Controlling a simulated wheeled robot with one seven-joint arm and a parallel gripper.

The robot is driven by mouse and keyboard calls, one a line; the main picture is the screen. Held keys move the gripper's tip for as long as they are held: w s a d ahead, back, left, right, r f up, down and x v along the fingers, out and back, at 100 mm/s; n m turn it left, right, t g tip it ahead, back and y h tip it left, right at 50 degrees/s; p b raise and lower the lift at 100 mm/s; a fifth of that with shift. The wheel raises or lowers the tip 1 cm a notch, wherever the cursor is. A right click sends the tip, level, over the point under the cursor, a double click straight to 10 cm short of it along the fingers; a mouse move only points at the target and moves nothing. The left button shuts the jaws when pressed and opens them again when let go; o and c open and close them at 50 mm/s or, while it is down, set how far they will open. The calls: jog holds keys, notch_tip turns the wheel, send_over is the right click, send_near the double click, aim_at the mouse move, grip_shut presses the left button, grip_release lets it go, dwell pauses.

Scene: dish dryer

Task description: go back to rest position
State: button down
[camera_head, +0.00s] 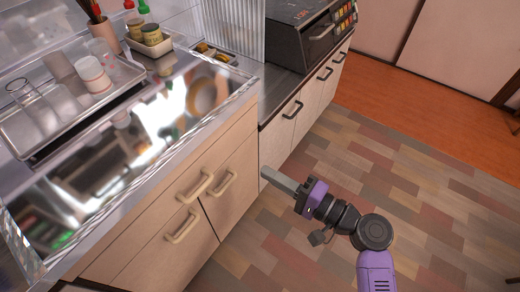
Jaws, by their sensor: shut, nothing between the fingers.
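My gripper (266,174) is at the middle of the head view, at the end of my purple and black arm. Its grey fingers are shut with nothing between them. It hangs in the air over the tiled floor, in front of the wooden cabinet doors. The fingertips point left toward the cabinets and look apart from them, though the exact gap is hard to tell.
A cabinet (140,250) with beige handles stands at the left. A dish tray (65,143) with glasses and cups sits on its metal top. A dark appliance (290,40) stands on the lower counter. The floor (440,195) at the right is clear.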

jog(key=shift+d, duration=0.1)
jog(key=w+d+f+t+h, duration=0.2)
jog(key=d+t+h, duration=0.1)
jog(key=d+h, duration=0.4)
jog(key=s+d+f+t+h, duration=0.2)
jog(key=s+d+h, duration=0.2)
jog(key=s+d, duration=0.25)
jog(key=s+d+r+n+g+h, duration=0.15)
jog(key=s+r+n, duration=0.25)
jog(key=s, duration=0.9)
jog(key=s+r+n+t+h, duration=0.15)
jog(key=s+r+n, duration=0.25)
jog(key=s, duration=1)
notch_tip(320, 180, up, 16)
jog(key=g+p, duration=0.1)
jog(key=p, duration=1.5)
jog(key=shift+d+p, duration=0.2)
jog(key=shift+p, duration=0.15)
